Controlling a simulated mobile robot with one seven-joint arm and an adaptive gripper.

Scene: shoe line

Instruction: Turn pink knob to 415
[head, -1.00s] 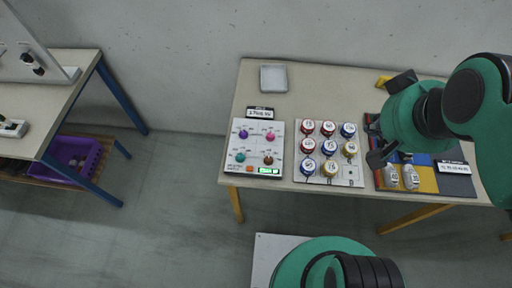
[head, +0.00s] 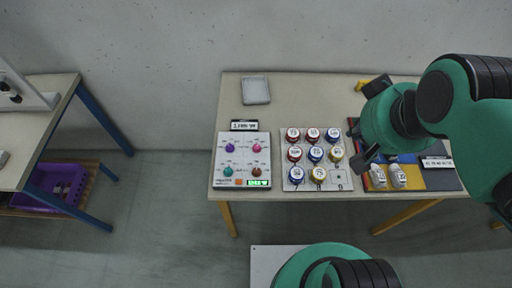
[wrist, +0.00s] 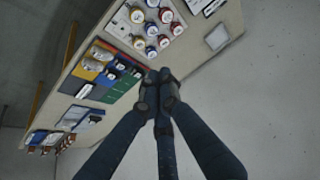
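The pink knob (head: 257,148) sits at the upper right of a white control panel (head: 220,165) on the table, beside a purple knob (head: 230,148). A teal knob (head: 228,171) and a brown knob (head: 255,172) are below. A green lit display (head: 258,183) is on the panel's lower edge; its digits are too small to read surely. My gripper (head: 361,130) hangs over the right part of the table, well right of the pink knob and apart from it. In the wrist view its dark fingers (wrist: 159,84) come close together, with nothing seen between them; their opening is unclear.
A board (head: 331,187) with several red, blue and yellow round pieces lies between the panel and my gripper. Grey shoe-like items (head: 398,177) rest on a coloured mat (head: 440,180) at right. A grey tray (head: 255,90) stands behind the panel. A dark label (head: 244,125) borders the panel.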

